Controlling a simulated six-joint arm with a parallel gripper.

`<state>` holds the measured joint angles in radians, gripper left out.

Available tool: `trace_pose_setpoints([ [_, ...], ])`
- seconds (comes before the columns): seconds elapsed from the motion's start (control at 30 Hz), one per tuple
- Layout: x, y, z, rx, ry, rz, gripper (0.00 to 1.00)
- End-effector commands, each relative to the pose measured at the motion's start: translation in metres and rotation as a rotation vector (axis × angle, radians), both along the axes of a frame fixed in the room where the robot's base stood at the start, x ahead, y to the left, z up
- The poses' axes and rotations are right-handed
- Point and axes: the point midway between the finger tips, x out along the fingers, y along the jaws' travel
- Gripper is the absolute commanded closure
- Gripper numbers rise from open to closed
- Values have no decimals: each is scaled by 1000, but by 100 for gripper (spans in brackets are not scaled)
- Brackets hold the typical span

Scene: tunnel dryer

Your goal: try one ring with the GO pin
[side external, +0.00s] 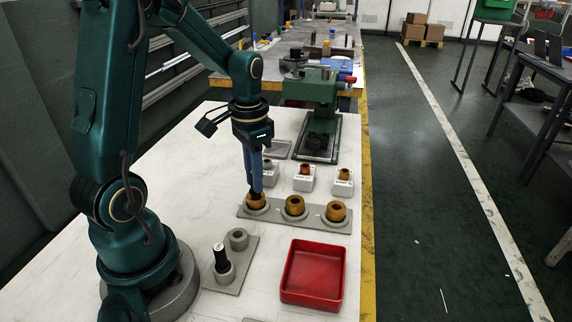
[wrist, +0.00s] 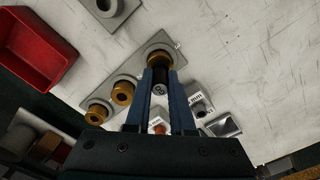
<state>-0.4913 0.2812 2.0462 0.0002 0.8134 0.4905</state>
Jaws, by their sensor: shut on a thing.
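My gripper (side external: 256,189) is shut on a dark pin (wrist: 159,78), held upright over the leftmost brass ring (side external: 257,202). In the wrist view the pin's black handle is between my fingertips and its far end meets that ring (wrist: 160,59). I cannot tell how deep it sits in the bore. Two more brass rings, the middle one (side external: 295,205) and the right one (side external: 336,211), sit on the same grey plate (side external: 272,217). A second black pin (side external: 220,257) stands in a grey holder; the holder beside it (side external: 239,238) is empty.
An empty red tray (side external: 313,274) lies in front of the ring plate. Behind the rings stand white labelled blocks (side external: 303,183) with small parts on top. A green press-like machine (side external: 320,110) is farther back. White table is clear on the left.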

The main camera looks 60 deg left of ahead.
Motion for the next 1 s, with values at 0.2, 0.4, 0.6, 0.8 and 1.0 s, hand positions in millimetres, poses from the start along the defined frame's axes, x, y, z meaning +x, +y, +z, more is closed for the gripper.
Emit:
trace_pose_setpoints([
  [0.2,0,0,-3,-1,1,0,100],
  [0.4,0,0,-6,0,1,0,100],
  [0.6,0,0,-9,-1,1,0,100],
  [0.8,0,0,-9,0,1,0,100],
  [1.0,0,0,-8,0,1,0,100],
])
